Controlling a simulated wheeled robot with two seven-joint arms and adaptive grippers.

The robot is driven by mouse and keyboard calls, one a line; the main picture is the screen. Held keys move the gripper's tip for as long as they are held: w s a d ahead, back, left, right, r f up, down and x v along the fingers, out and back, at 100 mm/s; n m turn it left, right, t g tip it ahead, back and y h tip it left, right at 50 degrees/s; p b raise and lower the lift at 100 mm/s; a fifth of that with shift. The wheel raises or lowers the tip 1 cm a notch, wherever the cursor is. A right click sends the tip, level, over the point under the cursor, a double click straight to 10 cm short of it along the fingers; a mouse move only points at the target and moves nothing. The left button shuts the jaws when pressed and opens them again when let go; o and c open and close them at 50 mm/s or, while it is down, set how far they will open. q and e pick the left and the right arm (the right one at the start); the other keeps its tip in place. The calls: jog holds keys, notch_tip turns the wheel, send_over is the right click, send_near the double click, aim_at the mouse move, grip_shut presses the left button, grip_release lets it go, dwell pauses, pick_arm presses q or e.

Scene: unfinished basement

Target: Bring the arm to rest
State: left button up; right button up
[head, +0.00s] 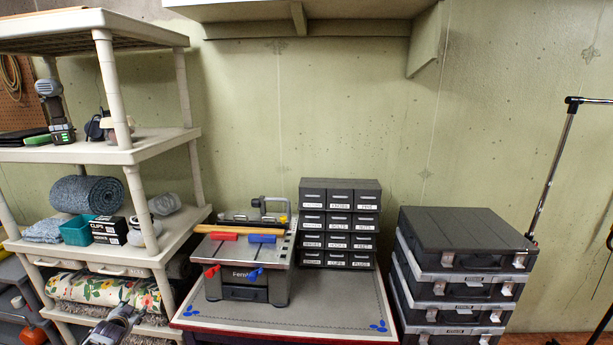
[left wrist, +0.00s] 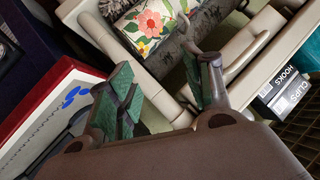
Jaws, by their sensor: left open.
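My left gripper (head: 120,318) shows at the bottom left of the head view, in front of the lower part of the beige shelf unit (head: 110,90). In the left wrist view my left gripper (left wrist: 165,82) has its two green-padded fingers apart, with nothing between them. Beyond the fingers are the shelf posts and a floral-patterned roll (left wrist: 150,22). My right gripper is in neither view.
A red-edged table (head: 345,320) holds a small bench machine (head: 245,285) and a black drawer cabinet (head: 340,225). Stacked dark cases (head: 465,235) stand right of it. The shelf holds a rolled blue-grey rug (head: 85,194), a teal bin (head: 77,231) and black boxes (head: 108,231).

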pick_arm(q)
jog(key=s+d+f+g+h, duration=0.1)
jog(key=s+d+f+g, duration=0.1)
jog(key=s+d+f, duration=0.65)
jog(key=s+d+f+g+b, duration=0.1)
jog(key=s+d+f+g, duration=0.15)
jog(key=s+f, duration=1)
jog(key=s+d+f+g+h, duration=0.1)
jog(key=s+d+f, duration=0.6)
jog(key=f, duration=0.7)
jog(key=s+d+f+g+h, duration=0.1)
jog(key=s+d+f, duration=0.3)
jog(key=s, duration=0.8)
jog(key=s+d+f+g+b, duration=0.1)
jog(key=s+d+f, duration=0.3)
jog(key=s+d, duration=0.5)
jog(key=s+d+f+g+h+b, duration=0.1)
jog(key=s+d+f+g, duration=0.2)
jog(key=s, duration=1.2)
jog(key=d+f, duration=0.2)
jog(key=d, duration=0.1)
jog(key=shift+d+h, duration=0.2)
jog(key=shift+h, duration=0.1)
